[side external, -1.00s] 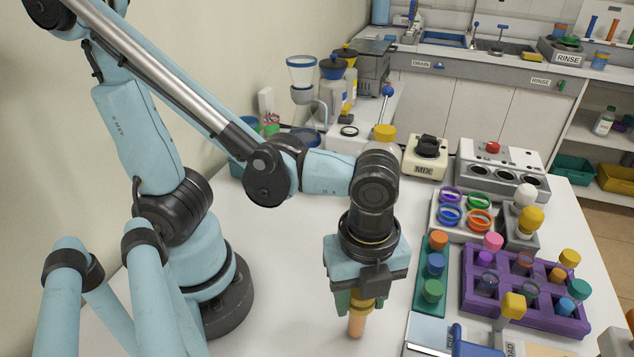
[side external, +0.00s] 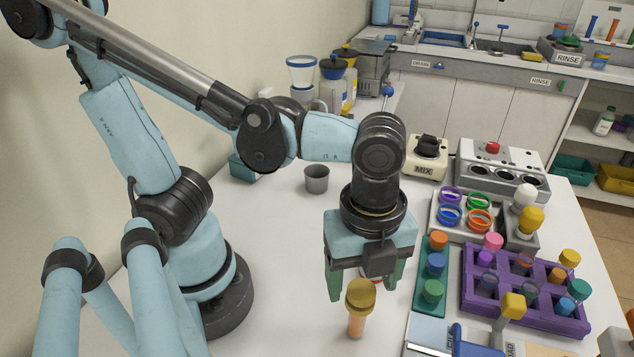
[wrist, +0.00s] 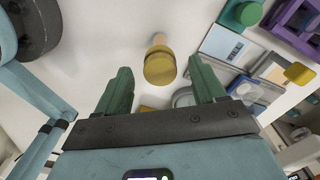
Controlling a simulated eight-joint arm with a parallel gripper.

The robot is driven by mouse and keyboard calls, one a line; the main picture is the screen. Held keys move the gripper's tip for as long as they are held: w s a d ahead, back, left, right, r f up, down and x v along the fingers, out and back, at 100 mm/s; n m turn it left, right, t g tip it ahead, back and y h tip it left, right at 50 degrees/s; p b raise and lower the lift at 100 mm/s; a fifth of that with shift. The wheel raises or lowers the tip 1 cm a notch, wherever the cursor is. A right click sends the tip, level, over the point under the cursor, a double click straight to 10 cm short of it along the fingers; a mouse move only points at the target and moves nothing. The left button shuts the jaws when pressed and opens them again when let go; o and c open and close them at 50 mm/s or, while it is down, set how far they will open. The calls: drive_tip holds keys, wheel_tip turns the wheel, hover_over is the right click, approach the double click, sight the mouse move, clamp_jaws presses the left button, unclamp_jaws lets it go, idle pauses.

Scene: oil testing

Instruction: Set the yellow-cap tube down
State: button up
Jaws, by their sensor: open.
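The yellow-cap tube (side external: 356,322) has an orange body and a dark yellow cap. It appears upright on the bare white table, free of the fingers. My gripper (side external: 364,290) is open, with its green fingers spread apart behind and above the tube. In the wrist view the yellow cap (wrist: 160,68) shows ahead of the gap between my open fingers (wrist: 163,85), with clear space on both sides. Nothing is held between the fingers.
A green rack (side external: 416,290) of capped tubes stands right of the tube. Beyond it is a purple rack (side external: 468,270) with several tubes. A grey cup (side external: 317,180) stands behind my gripper. The white table left of the tube is clear.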

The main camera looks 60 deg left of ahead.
wheel_tip(320, 180, up, 8)
drive_tip(key=w+a+f+n+t, duration=0.2)
drive_tip(key=w+a+n+t, duration=0.1)
drive_tip(key=a+n, duration=0.4)
drive_tip(key=w+a+f+n+t, duration=0.2)
drive_tip(key=w+a+n+t, duration=0.2)
drive_tip(key=n, duration=0.9)
drive_tip(key=w+a, duration=0.2)
drive_tip(key=a, duration=0.2)
drive_tip(key=shift+a+f+n, duration=0.2)
drive_tip(key=shift+f+n, duration=0.1)
drive_tip(key=shift+n, duration=0.1)
